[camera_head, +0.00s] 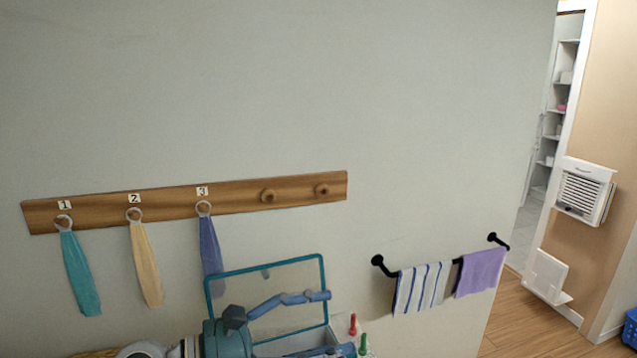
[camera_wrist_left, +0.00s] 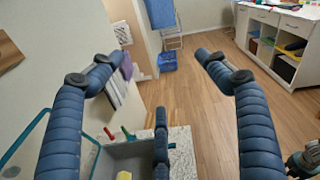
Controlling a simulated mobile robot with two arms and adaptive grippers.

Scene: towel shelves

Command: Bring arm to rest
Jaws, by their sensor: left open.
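In the left wrist view my left gripper (camera_wrist_left: 160,62) also shows open and empty, with a third finger below and open floor beyond. A teal towel (camera_head: 80,272), a beige towel (camera_head: 146,264) and a blue towel (camera_head: 210,256) hang by rings under labels 1, 2 and 3 on a wooden rack (camera_head: 240,200).
A black rail (camera_head: 382,268) holds a striped towel (camera_head: 421,287) and a purple towel (camera_head: 481,271). The teal frame (camera_head: 265,267), a grey basin (camera_wrist_left: 128,158), a red object (camera_head: 353,324) and a green one (camera_head: 363,344) are close to the gripper. Wooden floor (camera_wrist_left: 195,98) lies open beyond.

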